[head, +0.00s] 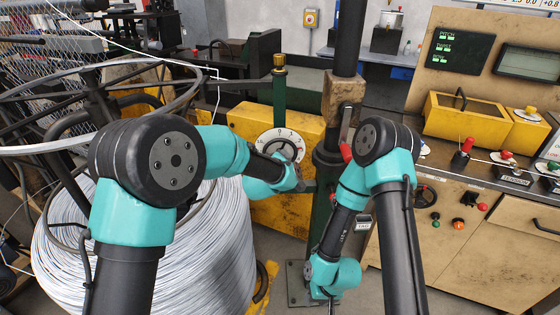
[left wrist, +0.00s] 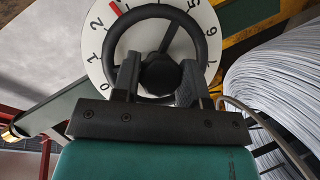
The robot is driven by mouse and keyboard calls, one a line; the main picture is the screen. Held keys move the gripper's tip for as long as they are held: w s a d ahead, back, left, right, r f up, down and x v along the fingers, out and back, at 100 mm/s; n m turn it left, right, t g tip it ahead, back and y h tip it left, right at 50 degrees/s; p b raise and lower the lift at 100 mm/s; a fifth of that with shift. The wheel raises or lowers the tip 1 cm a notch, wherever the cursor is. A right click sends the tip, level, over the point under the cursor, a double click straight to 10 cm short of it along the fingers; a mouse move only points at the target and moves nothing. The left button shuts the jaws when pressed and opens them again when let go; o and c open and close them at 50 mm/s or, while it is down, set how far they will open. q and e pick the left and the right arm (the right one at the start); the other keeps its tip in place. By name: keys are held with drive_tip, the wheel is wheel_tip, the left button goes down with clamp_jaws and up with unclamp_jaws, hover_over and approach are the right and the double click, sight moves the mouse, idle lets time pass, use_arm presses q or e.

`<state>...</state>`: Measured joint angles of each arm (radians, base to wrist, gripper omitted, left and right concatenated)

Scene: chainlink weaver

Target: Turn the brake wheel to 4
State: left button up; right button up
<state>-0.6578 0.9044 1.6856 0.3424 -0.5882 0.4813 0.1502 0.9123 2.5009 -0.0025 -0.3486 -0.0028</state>
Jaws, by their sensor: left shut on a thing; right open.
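The brake wheel (left wrist: 201,50) is a black ring with a dark hub in front of a white numbered dial (left wrist: 90,70). A red pointer mark (left wrist: 114,9) shows just past the 2 on the dial. My left gripper (left wrist: 158,72) is shut on the wheel, with its fingers at either side of the hub. In the head view the dial (head: 279,134) sits on a yellow housing (head: 250,122), and my left forearm and wrist hide most of the wheel and the left fingers. My right gripper (head: 331,302) is open, low beside the post, and small in view.
A large coil of pale wire (head: 150,260) stands under my left arm. A dark green post (head: 322,200) rises between my arms, with a red-ended lever (head: 346,150) on it. A control console (head: 490,240) stands at the right.

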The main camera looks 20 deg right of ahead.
use_arm(q)
drive_tip(key=m+y, duration=0.2)
drive_tip(key=m, duration=0.1)
drive_tip(key=shift+m+y, duration=1)
idle(0.4)
drive_tip(key=o, duration=0.9)
drive_tip(key=v, duration=1.7)
drive_tip(key=shift+s, duration=0.2)
